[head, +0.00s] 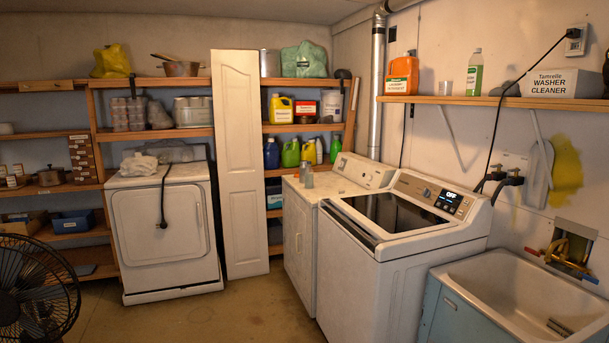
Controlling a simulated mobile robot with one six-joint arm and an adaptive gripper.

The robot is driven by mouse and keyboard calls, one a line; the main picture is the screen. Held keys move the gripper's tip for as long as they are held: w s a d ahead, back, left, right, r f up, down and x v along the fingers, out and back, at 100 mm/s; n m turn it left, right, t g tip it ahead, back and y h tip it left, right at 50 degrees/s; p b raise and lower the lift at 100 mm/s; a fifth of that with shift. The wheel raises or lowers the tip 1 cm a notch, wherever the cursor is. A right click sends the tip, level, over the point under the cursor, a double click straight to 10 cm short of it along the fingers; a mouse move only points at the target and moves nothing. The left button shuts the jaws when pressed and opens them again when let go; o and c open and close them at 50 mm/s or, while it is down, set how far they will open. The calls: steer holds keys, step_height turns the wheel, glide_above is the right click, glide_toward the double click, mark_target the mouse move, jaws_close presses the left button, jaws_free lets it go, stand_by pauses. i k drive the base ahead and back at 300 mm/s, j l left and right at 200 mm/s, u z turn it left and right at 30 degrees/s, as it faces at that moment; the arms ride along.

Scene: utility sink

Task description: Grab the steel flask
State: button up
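My gripper is not in view.
A wider washer (395,212) with a dark lid stands nearer, right of the flask's machine. A sink (480,275) is at the lower right, a black fan (35,290) at the lower left. The floor (215,315) between is clear. A wall shelf (500,102) overhangs the right.

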mark_target(303, 165)
steer(key=i+j+u, duration=0.3)
steer(key=i, duration=0.2)
steer(key=i+u, duration=0.3)
steer(key=i, duration=0.25)
steer(key=i+u, duration=0.15)
steer(key=i, duration=1.8)
steer(key=i+z, duration=0.15)
steer(key=i, duration=0.5)
steer(key=i+j+z, duration=0.15)
steer(key=i, duration=0.5)
steer(key=i+j+z, duration=0.1)
steer(key=i, duration=0.55)
